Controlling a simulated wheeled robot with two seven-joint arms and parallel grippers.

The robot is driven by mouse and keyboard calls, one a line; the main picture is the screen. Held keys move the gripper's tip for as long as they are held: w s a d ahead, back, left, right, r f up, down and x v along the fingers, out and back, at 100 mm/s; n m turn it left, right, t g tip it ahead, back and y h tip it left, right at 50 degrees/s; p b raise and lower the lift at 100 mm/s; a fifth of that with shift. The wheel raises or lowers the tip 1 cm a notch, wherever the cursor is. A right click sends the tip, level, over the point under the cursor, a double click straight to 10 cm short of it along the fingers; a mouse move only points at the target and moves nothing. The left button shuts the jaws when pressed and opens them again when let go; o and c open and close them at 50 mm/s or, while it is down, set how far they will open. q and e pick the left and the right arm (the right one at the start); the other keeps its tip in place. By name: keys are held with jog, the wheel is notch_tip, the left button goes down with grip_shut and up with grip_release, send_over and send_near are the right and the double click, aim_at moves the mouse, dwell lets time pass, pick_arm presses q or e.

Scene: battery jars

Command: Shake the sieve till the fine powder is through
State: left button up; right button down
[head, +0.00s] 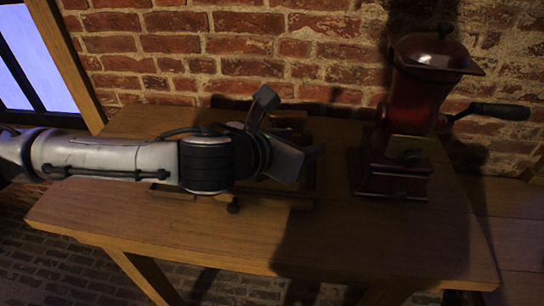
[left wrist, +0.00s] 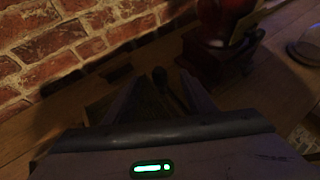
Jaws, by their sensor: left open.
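My left gripper (head: 288,130) reaches in from the left over the table, its two fingers spread apart. It hides most of a low wooden, frame-like object (head: 308,182) on the table; I cannot tell whether this is the sieve. In the left wrist view the open fingers (left wrist: 168,88) have a small dark knob-like thing (left wrist: 160,75) showing between them; I see no grip on it. No powder can be made out in the dim light.
A dark red grinder (head: 398,160) with a side crank stands on the right of the wooden table (head: 150,225). A brick wall (head: 240,65) rises close behind. The table's front left is clear. A pale rounded object (left wrist: 306,48) is at the right in the left wrist view.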

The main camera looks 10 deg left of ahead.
pick_arm(q)
jog(key=v, duration=0.5)
jog(key=shift+s+a+r, duration=0.15)
jog(key=shift+s+r, duration=0.05)
jog(key=shift+s, duration=0.1)
